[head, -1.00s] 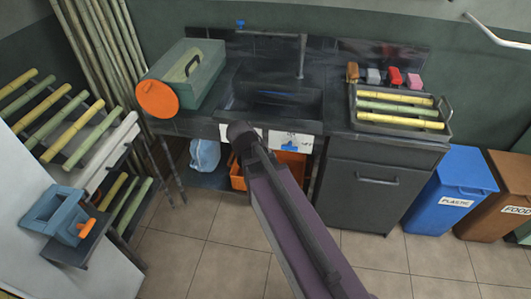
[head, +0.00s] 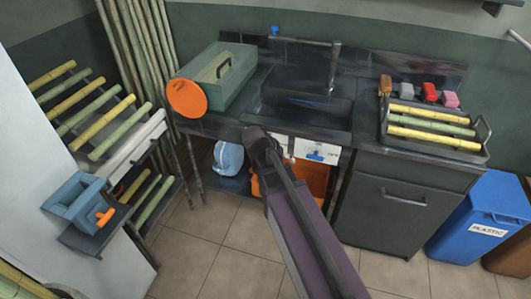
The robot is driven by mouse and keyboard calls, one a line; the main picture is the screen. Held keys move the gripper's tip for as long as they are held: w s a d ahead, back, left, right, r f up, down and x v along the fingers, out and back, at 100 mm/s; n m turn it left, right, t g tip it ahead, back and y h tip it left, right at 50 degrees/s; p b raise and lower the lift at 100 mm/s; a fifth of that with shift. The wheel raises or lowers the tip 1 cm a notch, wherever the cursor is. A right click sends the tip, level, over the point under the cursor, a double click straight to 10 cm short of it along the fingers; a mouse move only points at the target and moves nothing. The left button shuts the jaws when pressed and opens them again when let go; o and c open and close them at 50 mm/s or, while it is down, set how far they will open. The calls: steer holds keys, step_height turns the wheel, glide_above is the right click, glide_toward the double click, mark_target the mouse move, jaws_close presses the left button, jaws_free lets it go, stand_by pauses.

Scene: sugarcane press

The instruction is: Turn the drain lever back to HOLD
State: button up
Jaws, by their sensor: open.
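A white label plate (head: 287,141) runs along the sink counter's front edge. A small blue part (head: 315,154), which looks like the drain lever, shows on its right portion, beside lettering too small to read surely. Its exact angle is too small to tell. My dark and purple arm reaches up from the bottom to just below the counter edge and covers the plate's left part. My gripper is not visible; the arm's far end hides what lies behind it. The black sink basin (head: 297,112) is above the plate.
A green box (head: 235,85) with an orange disc (head: 187,98) stands left on the counter. A cane tray (head: 484,140) is right. Cane racks fill the left; floor in front is clear.

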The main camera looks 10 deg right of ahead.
steer(key=w+a+f+n+t+h+b, duration=0.1)
steer(key=w+a+f+t+h+b, duration=0.3)
steer(key=w+a+b, duration=1.2)
step_height(320, 180, down, 5)
steer(key=h+b, duration=0.2)
steer(key=h, duration=0.1)
steer(key=shift+r, duration=0.2)
steer(key=shift+d, duration=0.1)
steer(key=b+x, duration=0.3)
steer(key=x, duration=1)
steer(key=shift+w+d, duration=0.1)
steer(key=shift+d, duration=0.25)
jaws_close()
